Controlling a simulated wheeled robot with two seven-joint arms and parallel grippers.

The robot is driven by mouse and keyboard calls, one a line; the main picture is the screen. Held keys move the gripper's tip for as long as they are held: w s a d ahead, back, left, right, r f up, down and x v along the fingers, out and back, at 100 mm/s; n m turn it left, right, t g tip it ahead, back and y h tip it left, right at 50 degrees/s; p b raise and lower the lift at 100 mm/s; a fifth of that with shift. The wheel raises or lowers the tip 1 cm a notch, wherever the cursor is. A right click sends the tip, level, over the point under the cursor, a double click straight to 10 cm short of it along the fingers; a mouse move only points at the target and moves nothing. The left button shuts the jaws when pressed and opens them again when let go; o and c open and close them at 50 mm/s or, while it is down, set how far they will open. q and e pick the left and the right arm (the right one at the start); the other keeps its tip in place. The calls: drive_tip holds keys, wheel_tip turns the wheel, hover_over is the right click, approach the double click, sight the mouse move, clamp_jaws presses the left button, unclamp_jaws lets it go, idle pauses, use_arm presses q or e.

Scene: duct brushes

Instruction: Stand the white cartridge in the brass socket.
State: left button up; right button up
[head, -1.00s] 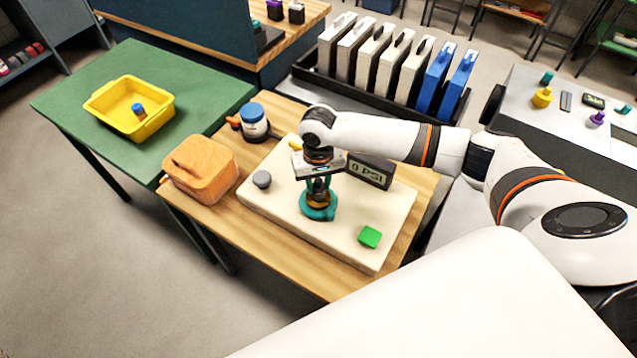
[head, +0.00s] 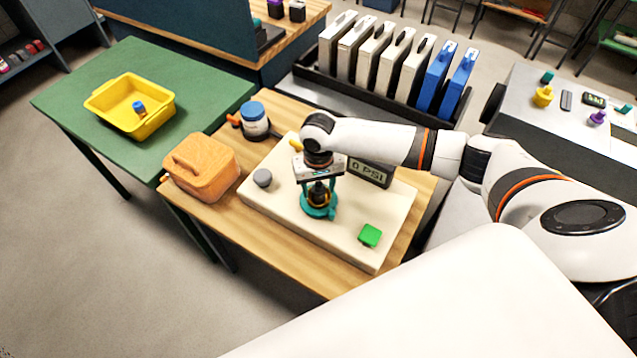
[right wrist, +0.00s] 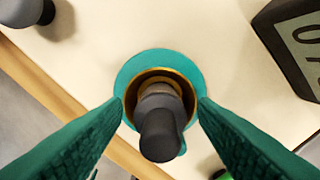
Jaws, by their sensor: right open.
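The brass socket (right wrist: 133,92) is a brass ring inside a teal flange (right wrist: 184,62) on a cream board. A dark grey plug-like piece (right wrist: 160,130) stands in it. My right gripper (right wrist: 160,104) is open, its teal fingers on either side of that piece, with nothing clearly gripped. In the head view the right gripper (head: 319,192) points down over the teal flange (head: 318,211). I cannot identify a white cartridge for certain; a white jar with a blue lid (head: 254,122) stands behind the board. My left gripper is not in view.
The cream board (head: 285,212) carries a grey knob (head: 262,178), a green button (head: 370,235) and a "0 PSI" display (head: 370,172). An orange box (head: 202,167) is to the left. A yellow tray (head: 112,102) on the green table (head: 70,80) holds a small blue-topped piece.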

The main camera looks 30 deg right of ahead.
sight(319, 183)
wheel_tip(319, 183, up, 13)
drive_tip(key=b, duration=0.2)
drive_tip(key=shift+f, duration=0.15)
drive_tip(key=shift+s+f, duration=0.1)
idle(0.5)
